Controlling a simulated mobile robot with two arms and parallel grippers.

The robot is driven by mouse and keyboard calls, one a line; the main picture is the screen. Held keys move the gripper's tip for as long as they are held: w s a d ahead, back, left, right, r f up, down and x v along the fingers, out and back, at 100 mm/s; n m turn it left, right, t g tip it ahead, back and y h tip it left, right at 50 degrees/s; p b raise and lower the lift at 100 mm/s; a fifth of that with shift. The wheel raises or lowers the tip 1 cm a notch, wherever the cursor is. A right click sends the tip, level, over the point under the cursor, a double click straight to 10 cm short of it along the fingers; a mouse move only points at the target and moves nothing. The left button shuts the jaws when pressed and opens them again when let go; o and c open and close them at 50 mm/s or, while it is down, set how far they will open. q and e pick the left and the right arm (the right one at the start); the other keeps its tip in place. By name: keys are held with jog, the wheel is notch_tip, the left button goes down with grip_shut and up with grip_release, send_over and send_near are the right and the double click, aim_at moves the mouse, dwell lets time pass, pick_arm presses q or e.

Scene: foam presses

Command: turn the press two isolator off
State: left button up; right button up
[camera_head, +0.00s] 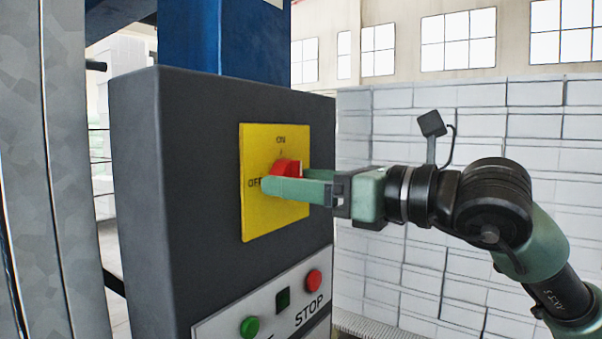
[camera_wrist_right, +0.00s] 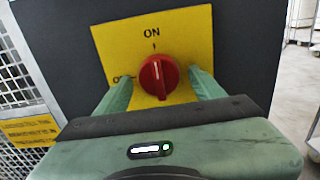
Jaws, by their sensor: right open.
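The isolator is a red rotary knob (camera_head: 285,167) on a yellow plate (camera_head: 257,222) marked ON at the top and OFF at the left, on the front of a dark grey box. In the right wrist view the knob (camera_wrist_right: 159,76) has its white mark at the top, toward ON. My right gripper (camera_head: 288,181) is open, with its green fingers on either side of the knob. In the wrist view gaps show between the knob and both fingers, so it is not clamped. The near finger hides part of the knob in the head view. My left gripper is not in view.
Below the yellow plate, a pale panel (camera_head: 262,304) carries a green button (camera_head: 250,327), a red button (camera_head: 313,280) and the word STOP. A grey metal post (camera_head: 75,180) stands at the left. Stacked white blocks (camera_head: 450,110) fill the background at right.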

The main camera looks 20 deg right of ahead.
jog(key=shift+s, duration=0.15)
jog(key=shift+d, duration=0.1)
jog(key=c, duration=1.4)
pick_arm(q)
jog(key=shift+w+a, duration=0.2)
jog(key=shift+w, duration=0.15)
pick_arm(e)
jog(key=shift+o, duration=0.2)
pick_arm(q)
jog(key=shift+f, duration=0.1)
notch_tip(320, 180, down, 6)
jog(key=b, duration=0.6)
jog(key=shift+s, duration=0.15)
pick_arm(e)
jog(key=n, duration=1.7)
jog(key=shift+d+r+n, duration=0.1)
jog(key=shift+r+n, duration=0.1)
jog(key=shift+n, duration=0.2)
jog(key=o, duration=1.4)
jog(key=shift+c, duration=0.2)
